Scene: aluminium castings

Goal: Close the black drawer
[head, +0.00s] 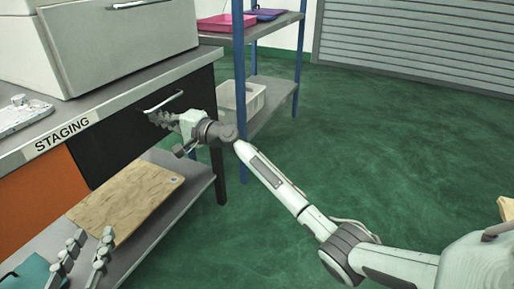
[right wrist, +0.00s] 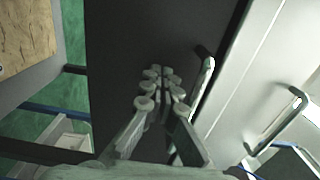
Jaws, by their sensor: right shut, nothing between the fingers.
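The black drawer (head: 112,146) is under the countertop, beside an orange front (head: 42,208). Its front looks about level with the orange one, and no opening shows. Its metal bar handle (head: 163,101) is near the top edge; in the right wrist view the handle (right wrist: 208,72) is right of my fingers. My right gripper (head: 163,118) is shut and empty, with its fingertips at the drawer front just below the handle. It also shows in the right wrist view (right wrist: 162,80); I cannot tell whether it touches. My left gripper (head: 84,250) is open and empty at lower left.
A white box-shaped unit (head: 120,45) and a casting (head: 22,114) are on the countertop (head: 125,97). A tan board (head: 125,200) lies on the lower shelf. A blue-post rack (head: 239,90) stands just behind. Green floor to the right is clear.

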